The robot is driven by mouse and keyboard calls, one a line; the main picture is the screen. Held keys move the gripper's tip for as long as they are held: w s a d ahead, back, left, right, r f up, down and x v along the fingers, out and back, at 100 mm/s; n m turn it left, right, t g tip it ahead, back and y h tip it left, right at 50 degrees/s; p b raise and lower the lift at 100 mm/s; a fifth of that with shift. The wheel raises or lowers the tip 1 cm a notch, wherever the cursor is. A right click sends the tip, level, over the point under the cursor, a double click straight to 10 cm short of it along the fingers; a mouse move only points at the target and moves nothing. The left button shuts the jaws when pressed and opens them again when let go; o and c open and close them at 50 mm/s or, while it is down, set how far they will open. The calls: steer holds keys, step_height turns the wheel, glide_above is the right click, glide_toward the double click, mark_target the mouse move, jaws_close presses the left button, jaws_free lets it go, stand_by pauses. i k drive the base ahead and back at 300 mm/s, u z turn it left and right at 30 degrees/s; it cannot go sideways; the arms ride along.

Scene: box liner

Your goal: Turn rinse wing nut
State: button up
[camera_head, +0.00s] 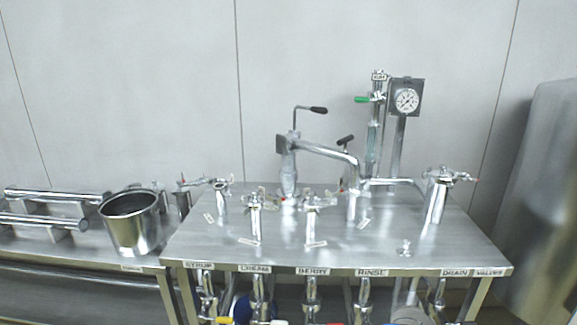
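The RINSE label (371,272) is on the front edge of the steel table, between the BERRY label (311,271) and the DRAIN VALVES label (472,272). A metal valve body (365,293) hangs below the RINSE label, cut by the bottom edge of the picture. A small metal fitting (404,247) sits on the tabletop behind and right of that label; it is too small to tell if it is a wing nut. I cannot clearly pick out the rinse wing nut. My gripper does not show in the head view.
The steel table (215,245) carries several upright metal fittings, a tall pipe with a black-handled lever (318,110) and a round gauge (406,100). An open metal pot (132,225) stands on the left bench. A large grey body (550,180) rises at right.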

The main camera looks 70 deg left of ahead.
mark_target(363, 178)
steer(key=u, duration=1.8)
